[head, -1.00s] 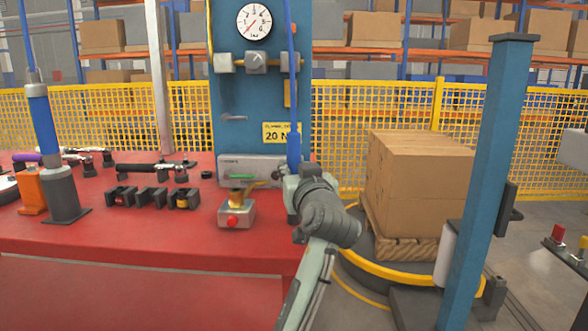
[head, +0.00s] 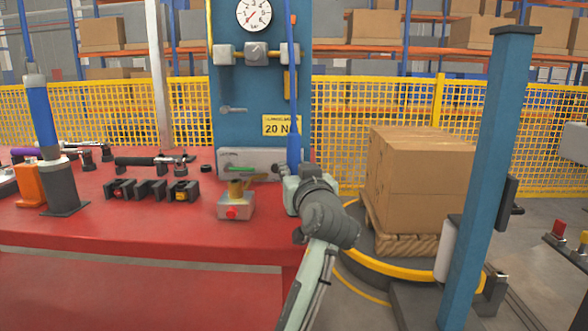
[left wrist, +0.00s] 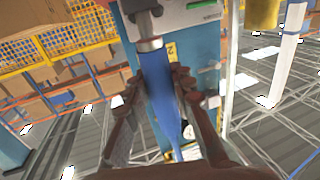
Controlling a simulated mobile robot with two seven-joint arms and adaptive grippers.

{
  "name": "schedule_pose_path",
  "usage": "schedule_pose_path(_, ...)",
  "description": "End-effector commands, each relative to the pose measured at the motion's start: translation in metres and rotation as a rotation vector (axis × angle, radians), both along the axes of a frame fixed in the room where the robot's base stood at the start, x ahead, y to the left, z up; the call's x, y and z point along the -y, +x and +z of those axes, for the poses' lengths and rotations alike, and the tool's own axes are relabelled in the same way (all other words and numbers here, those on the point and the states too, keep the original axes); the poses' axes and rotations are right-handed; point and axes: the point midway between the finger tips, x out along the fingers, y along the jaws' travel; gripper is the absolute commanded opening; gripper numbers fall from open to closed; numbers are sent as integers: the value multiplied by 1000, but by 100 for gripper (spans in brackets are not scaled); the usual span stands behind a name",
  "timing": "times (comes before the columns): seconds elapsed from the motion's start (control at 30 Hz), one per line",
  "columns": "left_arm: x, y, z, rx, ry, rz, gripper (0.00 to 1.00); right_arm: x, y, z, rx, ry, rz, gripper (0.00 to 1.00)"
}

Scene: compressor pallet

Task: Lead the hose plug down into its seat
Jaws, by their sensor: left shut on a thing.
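In the head view my left gripper (head: 290,172) is at the foot of the blue panel, by the table's right end. It is shut around the lower part of the blue hose (head: 293,110), which comes down from above. In the left wrist view the fingers (left wrist: 180,85) sit on both sides of the blue hose (left wrist: 158,85). A silver collar (left wrist: 150,45) and a dark grey end piece (left wrist: 143,15) lie beyond the fingertips. I cannot tell where plug ends and seat begins, or how far the plug is in. My right gripper is out of view.
A grey box with a green strip (head: 240,160) stands just left of the gripper. Cartons (head: 420,180) and a blue post (head: 485,180) stand to the right.

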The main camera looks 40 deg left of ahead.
Motion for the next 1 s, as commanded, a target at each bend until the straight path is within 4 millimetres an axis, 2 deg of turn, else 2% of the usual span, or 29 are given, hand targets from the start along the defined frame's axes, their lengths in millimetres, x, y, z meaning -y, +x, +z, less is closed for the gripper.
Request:
schedule_pose_path(0.63,0,0,-14,1,0,0,0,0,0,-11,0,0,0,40)
schedule_pose_path(1.0,0,0,-15,1,-1,0,0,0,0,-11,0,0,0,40)
